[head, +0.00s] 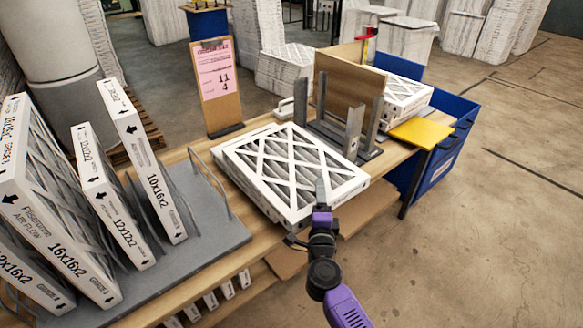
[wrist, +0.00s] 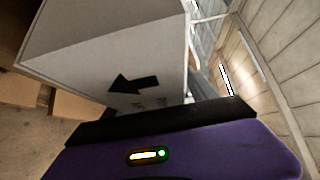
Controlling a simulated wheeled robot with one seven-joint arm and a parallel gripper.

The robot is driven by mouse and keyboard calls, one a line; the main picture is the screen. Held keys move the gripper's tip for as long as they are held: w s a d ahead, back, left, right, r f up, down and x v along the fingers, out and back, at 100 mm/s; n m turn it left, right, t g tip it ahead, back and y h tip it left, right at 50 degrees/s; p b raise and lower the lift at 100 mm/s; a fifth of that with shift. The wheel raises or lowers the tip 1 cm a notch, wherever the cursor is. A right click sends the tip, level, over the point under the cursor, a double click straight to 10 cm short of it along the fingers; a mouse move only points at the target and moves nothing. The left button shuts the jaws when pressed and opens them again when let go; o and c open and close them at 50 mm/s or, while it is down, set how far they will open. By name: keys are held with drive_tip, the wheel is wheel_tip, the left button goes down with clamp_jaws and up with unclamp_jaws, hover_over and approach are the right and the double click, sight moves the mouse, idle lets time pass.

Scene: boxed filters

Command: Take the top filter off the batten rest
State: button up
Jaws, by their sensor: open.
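A white-framed pleated filter (head: 290,165) lies flat on top of a low stack on the wooden bench, with a lattice over its grey pleats. The batten rest beneath it is hidden. My gripper (head: 321,192) is open at the filter's near right edge, with a grey finger showing above the frame. I cannot tell whether it touches. In the wrist view, a white cardboard side with a black arrow (wrist: 134,84) stands close in front of the gripper's dark bar. The far finger is not clear there.
Upright boxed filters (head: 130,175) stand in a grey rack at left. A clipboard sign (head: 217,85) stands behind. Grey upright posts (head: 352,130) and a wooden panel (head: 345,85) stand close behind the filter. A yellow plate (head: 422,132) and blue bin (head: 440,150) are at right.

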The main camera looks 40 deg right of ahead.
clamp_jaws()
drive_tip(key=shift+r, duration=0.1)
